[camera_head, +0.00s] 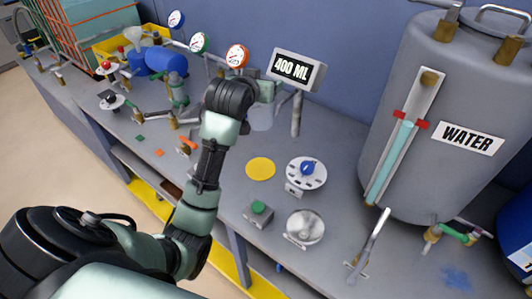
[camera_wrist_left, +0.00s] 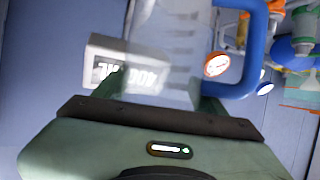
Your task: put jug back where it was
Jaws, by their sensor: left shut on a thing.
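The jug is clear with a blue handle; in the left wrist view the jug (camera_wrist_left: 178,45) stands right in front of my left gripper (camera_wrist_left: 160,105), which is shut on it. In the head view the jug (camera_head: 262,117) is partly hidden behind my left gripper (camera_head: 266,92), held above the back of the bench beside the display post. A flat yellow disc (camera_head: 260,169) lies bare on the bench, nearer than the jug. My right gripper is in neither view.
A display reading 400 ML (camera_head: 296,70) stands close to the jug. A dial (camera_head: 306,172), a green button box (camera_head: 258,213), a round metal plate (camera_head: 305,227) and a lever (camera_head: 370,243) occupy the bench front. A large WATER tank (camera_head: 440,100) stands at the right.

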